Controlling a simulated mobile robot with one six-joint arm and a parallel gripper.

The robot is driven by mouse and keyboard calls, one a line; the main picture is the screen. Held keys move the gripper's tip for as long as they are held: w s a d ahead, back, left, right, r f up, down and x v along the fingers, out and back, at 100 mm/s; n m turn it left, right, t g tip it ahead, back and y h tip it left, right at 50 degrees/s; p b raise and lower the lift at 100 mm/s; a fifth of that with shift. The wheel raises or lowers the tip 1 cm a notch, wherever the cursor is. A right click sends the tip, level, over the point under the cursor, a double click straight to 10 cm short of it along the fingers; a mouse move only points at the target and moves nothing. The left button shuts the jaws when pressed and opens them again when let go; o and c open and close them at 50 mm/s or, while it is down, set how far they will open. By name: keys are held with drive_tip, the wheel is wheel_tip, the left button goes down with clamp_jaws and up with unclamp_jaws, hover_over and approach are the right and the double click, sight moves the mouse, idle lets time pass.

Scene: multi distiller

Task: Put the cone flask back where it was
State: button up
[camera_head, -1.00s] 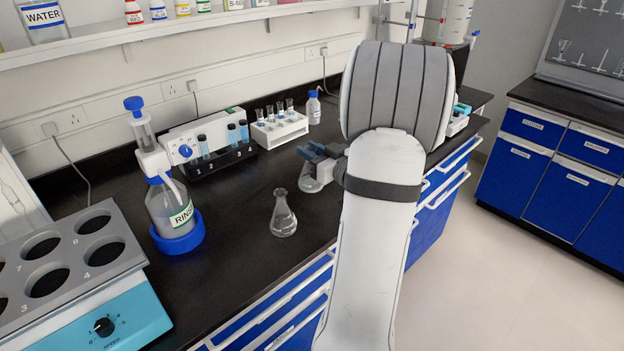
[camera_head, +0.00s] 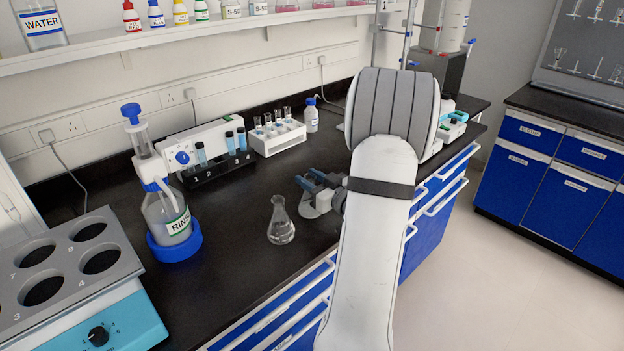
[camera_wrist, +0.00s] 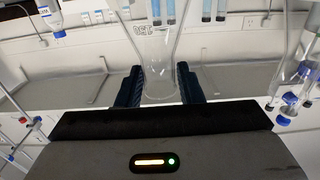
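A clear cone flask (camera_head: 312,209) is at my gripper (camera_head: 322,182), partly hidden by it, over the black counter right of a second cone flask. In the wrist view, which is upside down, the blue-black fingers of my gripper (camera_wrist: 160,85) close on both sides of the clear flask's neck (camera_wrist: 160,70). The flask looks upright. I cannot tell whether its base touches the counter. The second clear cone flask (camera_head: 281,225) stands upright on the counter (camera_head: 240,285), apart from the gripper.
A rinse bottle (camera_head: 165,210) in a blue ring stands left. Behind are a black tube rack (camera_head: 222,168) and a white tube rack (camera_head: 278,139), with a small blue-capped bottle (camera_head: 311,118). A grey-topped device with round holes (camera_head: 70,265) fills the near left.

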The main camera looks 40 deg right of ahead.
drive_tip(key=shift+o, duration=1.3)
drive_tip(key=shift+r, duration=0.15)
drive_tip(key=shift+s+d, duration=0.1)
drive_tip(key=shift+s, duration=0.05)
drive_tip(key=s, duration=1.1)
drive_tip(key=shift+s+d+b, duration=0.3)
drive_tip(key=shift+s+d, duration=0.05)
drive_tip(key=shift+d, duration=0.05)
